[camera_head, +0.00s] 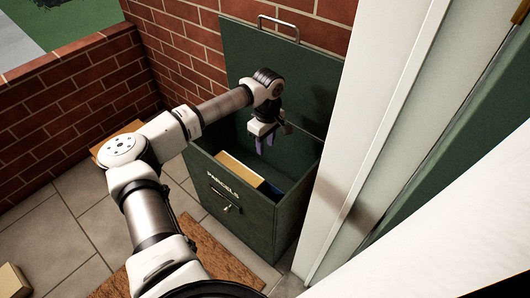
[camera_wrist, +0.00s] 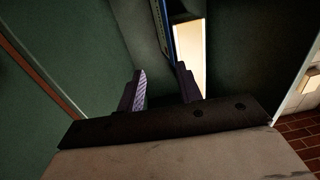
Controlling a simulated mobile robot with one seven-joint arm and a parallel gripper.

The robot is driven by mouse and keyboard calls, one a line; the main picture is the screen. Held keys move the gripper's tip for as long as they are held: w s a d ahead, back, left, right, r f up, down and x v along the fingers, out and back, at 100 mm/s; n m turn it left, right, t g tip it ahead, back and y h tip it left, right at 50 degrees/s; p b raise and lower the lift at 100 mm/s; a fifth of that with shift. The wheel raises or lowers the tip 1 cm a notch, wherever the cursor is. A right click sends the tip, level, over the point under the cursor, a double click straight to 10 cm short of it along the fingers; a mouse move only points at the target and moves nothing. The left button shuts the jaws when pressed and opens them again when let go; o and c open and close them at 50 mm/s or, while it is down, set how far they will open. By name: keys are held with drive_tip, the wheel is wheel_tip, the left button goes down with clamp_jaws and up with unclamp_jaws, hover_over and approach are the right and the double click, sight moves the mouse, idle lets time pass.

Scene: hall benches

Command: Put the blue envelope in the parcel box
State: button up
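The green parcel box (camera_head: 240,215) stands against the brick wall with its lid (camera_head: 285,75) raised. My gripper (camera_head: 265,144) is over its opening, pointing down. In the wrist view my gripper (camera_wrist: 161,78) has its two fingers apart with nothing held between them. A flat blue thing, which looks like the blue envelope (camera_head: 271,191), is inside the box beside a tan parcel (camera_head: 238,170). The wrist view shows a narrow blue strip (camera_wrist: 162,28) beyond the fingers, beside a pale tan face (camera_wrist: 190,55). Much of the blue thing is hidden by the box's front wall.
A white door frame (camera_head: 375,130) stands close to the box's right side. A brown doormat (camera_head: 215,260) lies on the tiles in front. A small cardboard box (camera_head: 12,281) is at the lower left, and another tan item (camera_head: 112,140) shows behind my arm. Brick walls (camera_head: 60,105) enclose the left and back.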

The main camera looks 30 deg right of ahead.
wheel_tip(320, 180, up, 4)
drive_tip(key=shift+d, duration=0.1)
idle(1.4)
